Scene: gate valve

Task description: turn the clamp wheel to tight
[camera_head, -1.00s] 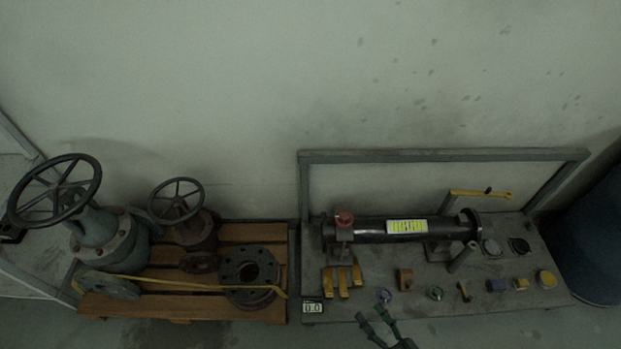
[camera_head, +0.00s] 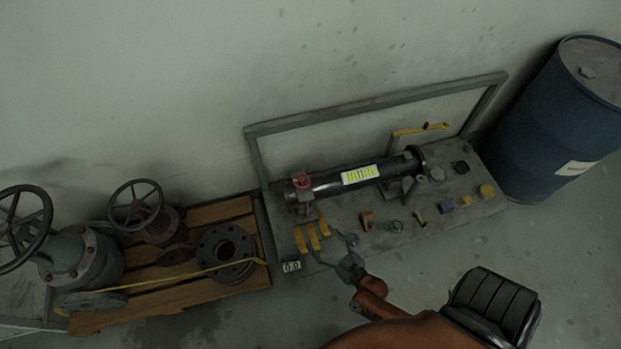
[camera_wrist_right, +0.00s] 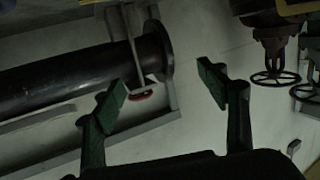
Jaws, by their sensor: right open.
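The red clamp wheel (camera_head: 301,180) sits on top of a clamp at the left end of a dark pipe (camera_head: 332,184). In the right wrist view the wheel (camera_wrist_right: 141,96) shows edge-on as a thin red shape, between the two fingers and nearer the left one. My right gripper (camera_head: 333,250) is open and empty at the bench's front edge, in front of the clamp and apart from the wheel. Its green-padded fingers (camera_wrist_right: 163,86) are spread wide in the wrist view. My left gripper is not in view.
Yellow blocks (camera_head: 312,237) lie before the clamp, and several small parts line the bench front. A display (camera_head: 291,266) reads 0.0. A pallet (camera_head: 170,299) with handwheel valves (camera_head: 137,206) stands left. A blue drum (camera_head: 550,130) stands right.

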